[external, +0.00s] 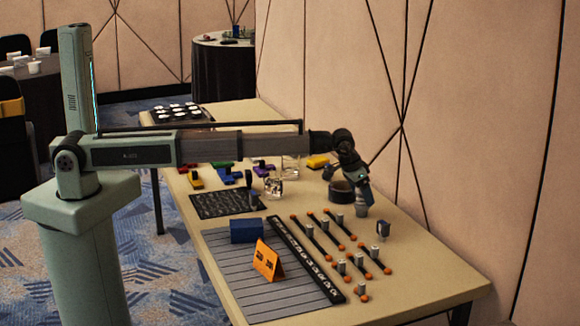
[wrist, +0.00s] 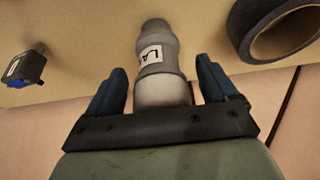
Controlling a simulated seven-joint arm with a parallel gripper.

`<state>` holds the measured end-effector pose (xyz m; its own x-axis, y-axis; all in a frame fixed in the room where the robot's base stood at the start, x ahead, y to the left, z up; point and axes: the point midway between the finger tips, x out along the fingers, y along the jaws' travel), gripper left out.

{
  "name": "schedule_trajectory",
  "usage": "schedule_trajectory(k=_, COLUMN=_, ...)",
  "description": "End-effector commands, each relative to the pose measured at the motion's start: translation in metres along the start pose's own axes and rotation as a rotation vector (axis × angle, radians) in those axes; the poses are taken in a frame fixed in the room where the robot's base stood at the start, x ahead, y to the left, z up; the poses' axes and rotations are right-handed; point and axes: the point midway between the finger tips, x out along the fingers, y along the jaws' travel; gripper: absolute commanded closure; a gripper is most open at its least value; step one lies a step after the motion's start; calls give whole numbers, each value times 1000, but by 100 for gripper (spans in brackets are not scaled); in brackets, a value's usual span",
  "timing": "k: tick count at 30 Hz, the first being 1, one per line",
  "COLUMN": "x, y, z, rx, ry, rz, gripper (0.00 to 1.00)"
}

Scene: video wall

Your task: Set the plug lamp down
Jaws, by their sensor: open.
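The plug lamp, a grey stepped cylinder with a white label starting "LA", shows in the wrist view (wrist: 160,58) between my fingers. In the external view its lower part (external: 361,211) shows at the tabletop below my gripper (external: 363,190), on the right side of the table. My gripper also shows in the wrist view (wrist: 161,75); its two blue fingers are open, with a gap on each side of the lamp. The lamp looks upright on the table, its pale end between the fingers. The exact contact under it is too small to tell.
A dark ring-shaped roll (external: 341,194) lies close beside the lamp; it also shows in the wrist view (wrist: 275,28). A small blue-and-grey piece (external: 383,229) stands nearer the front. Several rods with orange ends (external: 322,236) lie to the front left. Glass jars (external: 273,187) stand behind left.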

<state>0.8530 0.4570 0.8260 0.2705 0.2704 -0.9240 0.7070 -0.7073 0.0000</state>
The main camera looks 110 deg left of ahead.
Motion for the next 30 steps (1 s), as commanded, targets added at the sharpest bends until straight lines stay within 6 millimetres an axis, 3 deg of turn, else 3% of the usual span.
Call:
schedule_trajectory(k=15, x=-90, y=0, z=1, rx=0, ry=2, rz=1, gripper=14)
schedule_trajectory(k=21, x=-107, y=0, z=0, rx=0, ry=0, rz=0, gripper=14)
schedule_trajectory(k=30, x=-110, y=0, z=0, rx=0, ry=0, rz=0, gripper=14)
